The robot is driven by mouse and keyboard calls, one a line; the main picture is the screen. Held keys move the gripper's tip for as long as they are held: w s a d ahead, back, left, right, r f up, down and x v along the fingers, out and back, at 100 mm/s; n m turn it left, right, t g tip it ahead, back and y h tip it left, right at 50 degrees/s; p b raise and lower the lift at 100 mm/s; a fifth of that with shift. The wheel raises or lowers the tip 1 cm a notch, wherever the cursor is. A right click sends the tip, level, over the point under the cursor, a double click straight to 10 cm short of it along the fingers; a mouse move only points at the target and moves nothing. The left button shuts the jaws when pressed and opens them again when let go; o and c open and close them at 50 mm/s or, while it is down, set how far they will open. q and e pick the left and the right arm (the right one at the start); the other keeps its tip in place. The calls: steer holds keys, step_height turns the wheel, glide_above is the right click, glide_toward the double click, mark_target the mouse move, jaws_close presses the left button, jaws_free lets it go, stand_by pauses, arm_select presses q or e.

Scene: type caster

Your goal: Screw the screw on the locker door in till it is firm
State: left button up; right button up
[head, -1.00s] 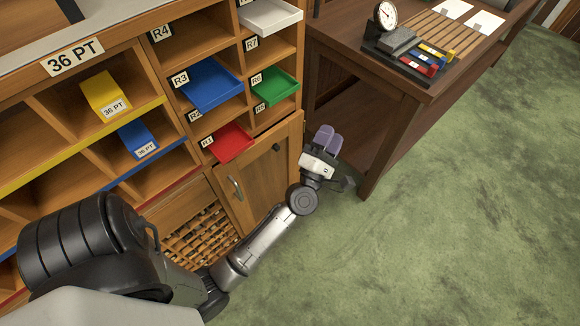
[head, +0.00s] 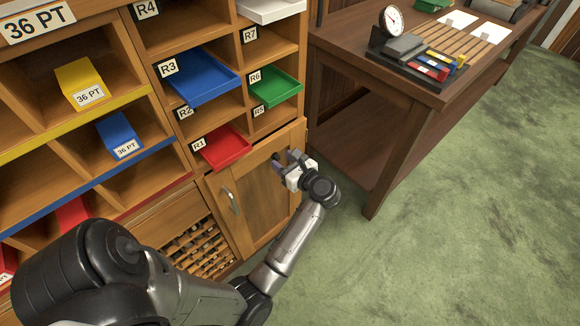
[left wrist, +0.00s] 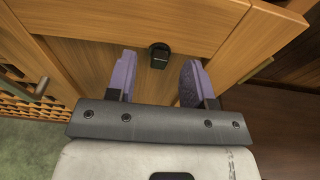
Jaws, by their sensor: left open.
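The wooden locker door (head: 248,200) is closed below the red tray, and its face also fills the upper middle of the left wrist view (left wrist: 90,60). The screw (left wrist: 159,55) is a small black head near the door's upper right corner; in the head view my gripper makes it hard to make out. My left gripper (head: 287,158) is at that corner, open, with purple fingers. In the left wrist view the fingers (left wrist: 159,68) stand apart on either side of the screw, with a gap on each side. My right gripper is in neither view.
A metal handle (head: 231,199) stands out at the door's left side. The red tray (head: 222,150) juts out above the door. A dark wooden table (head: 400,100) stands to the right, with green floor (head: 450,230) clear in front.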

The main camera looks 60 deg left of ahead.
arm_select(q)
steer(key=shift+x, duration=1)
steer(key=shift+c, duration=0.2)
jaws_close()
steer(key=shift+r, duration=0.1)
